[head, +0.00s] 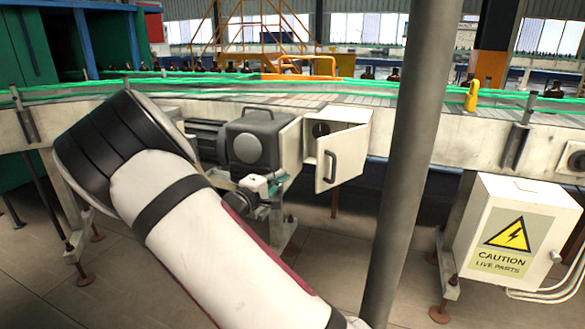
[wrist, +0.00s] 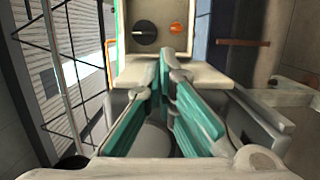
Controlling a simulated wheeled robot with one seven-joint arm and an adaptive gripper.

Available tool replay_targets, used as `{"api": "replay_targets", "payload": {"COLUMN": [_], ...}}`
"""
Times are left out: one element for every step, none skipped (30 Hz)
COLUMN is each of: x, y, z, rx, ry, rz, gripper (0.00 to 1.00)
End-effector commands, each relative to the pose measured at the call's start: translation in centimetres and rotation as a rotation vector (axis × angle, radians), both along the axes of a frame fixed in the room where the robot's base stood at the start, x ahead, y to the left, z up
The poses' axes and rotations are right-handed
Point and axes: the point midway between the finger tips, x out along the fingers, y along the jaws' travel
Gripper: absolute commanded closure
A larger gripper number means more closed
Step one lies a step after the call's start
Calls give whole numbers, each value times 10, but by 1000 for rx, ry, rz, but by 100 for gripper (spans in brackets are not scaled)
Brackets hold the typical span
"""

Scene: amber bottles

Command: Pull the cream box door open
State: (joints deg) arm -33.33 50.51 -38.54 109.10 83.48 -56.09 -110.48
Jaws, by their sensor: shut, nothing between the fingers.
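The cream box (head: 338,114) is mounted beside a grey motor housing in the head view. Its door (head: 350,160) stands partly open, swung outward, with a dark handle (head: 330,167) on its outer face. A dark round knob shows inside the opening. My gripper (head: 283,180) is below and left of the door, apart from the handle. In the wrist view the teal fingers of my gripper (wrist: 168,66) are together at their tips and hold nothing. Beyond them is the cream box (wrist: 132,70), with a black knob (wrist: 145,32) and an orange knob (wrist: 178,28).
A grey post (head: 408,150) stands right of the door. A cream caution box (head: 535,215) stands farther right. The conveyor (head: 470,140) with green rails runs behind, with amber bottles (head: 395,74) on it. The grey motor housing (head: 255,140) is close to my gripper.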

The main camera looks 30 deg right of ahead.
Motion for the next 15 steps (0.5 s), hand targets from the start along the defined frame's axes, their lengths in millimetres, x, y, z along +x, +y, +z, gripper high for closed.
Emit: {"api": "replay_targets", "payload": {"x": [3,5,8,10,13,16,19,21,24,27,29,32,34,37,39], "y": [-7,-11,-17,-22,-27,-34,-39,-44,-51,-56,-60,-66,-70,-75,-80], "z": [-1,-1,-1,-1,-2,-2,-2,-1,-2,-2,-1,-2,-2,-2,-2], "rx": [0,0,0,0,0,0,0,0,1,1,0,0,2,1,1], "ry": [-1,-2,-2,-4,-3,-3,-4,-4,-4,-4,-4,-3,-4,-4,-4], "rz": [-2,-2,-3,-3,-3,-2,-2,-2,-3,-2,-1,-2,-2,-1,-2], "gripper": [100,100,100,100,100,100,100,100,100,100,100,100,100,100,100]}}
